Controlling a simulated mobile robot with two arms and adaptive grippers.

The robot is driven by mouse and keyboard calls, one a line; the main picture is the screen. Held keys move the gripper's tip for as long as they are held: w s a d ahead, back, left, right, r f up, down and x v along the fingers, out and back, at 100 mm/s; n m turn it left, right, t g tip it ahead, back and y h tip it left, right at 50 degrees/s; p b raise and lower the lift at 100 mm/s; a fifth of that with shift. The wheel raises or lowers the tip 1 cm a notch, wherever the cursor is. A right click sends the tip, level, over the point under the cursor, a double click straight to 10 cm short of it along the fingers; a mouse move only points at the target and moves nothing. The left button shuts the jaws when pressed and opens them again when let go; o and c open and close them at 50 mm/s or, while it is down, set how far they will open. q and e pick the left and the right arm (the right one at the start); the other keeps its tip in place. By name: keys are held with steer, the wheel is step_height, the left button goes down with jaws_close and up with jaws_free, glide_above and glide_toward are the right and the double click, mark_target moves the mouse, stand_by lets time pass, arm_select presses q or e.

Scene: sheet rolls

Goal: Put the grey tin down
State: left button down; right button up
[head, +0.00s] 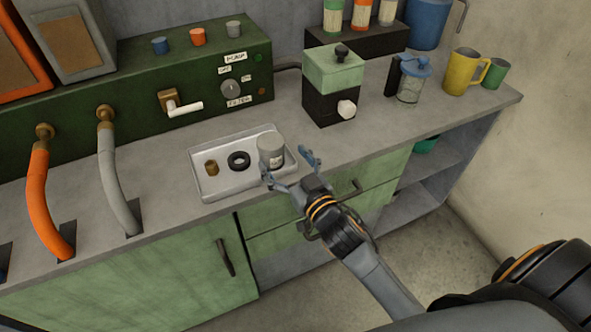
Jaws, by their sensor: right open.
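The grey tin (271,147) is a short light-grey cylinder. It stands upright at the right end of the shallow metal tray (215,187) on the counter. My right gripper (287,163) is at the counter's front edge with its fingers spread open. One finger is close to the tin's lower front and the other is to its right. I cannot tell whether the near finger touches the tin. My left gripper is not in view.
A black ring (239,161) and a small brass piece (211,167) lie in the tray left of the tin. A green-and-black box (333,85) stands behind on the right. A green control panel (140,85) runs along the back. Counter right of the box is partly clear.

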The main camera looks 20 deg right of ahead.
steer(key=shift+s+d, duration=0.2)
steer(key=shift+s, duration=1.15)
steer(key=shift+s+d, duration=0.15)
steer(key=shift+s, duration=1.2)
steer(key=s+d+f+m+g+h, duration=0.2)
steer(key=s+d+f+g+h, duration=0.15)
steer(key=s+f+g, duration=0.35)
steer(key=s+a+f+n+g+y, duration=0.1)
steer(key=s+f+g, duration=0.3)
steer(key=s, duration=0.3)
steer(key=s+a+f+n+g, duration=0.1)
steer(key=s+f+g, duration=0.2)
steer(key=s, duration=0.4)
step_height(320, 180, down, 24)
steer(key=s+r+g+p, duration=0.1)
steer(key=g+p, duration=0.1)
steer(key=s+d+f+p, duration=0.1)
steer(key=s+d+f, duration=0.2)
steer(key=s+f, duration=1.3)
steer(key=shift+s+d+n+g, duration=0.15)
steer(key=shift+s+n+g, duration=0.25)
steer(key=shift+s, duration=0.05)
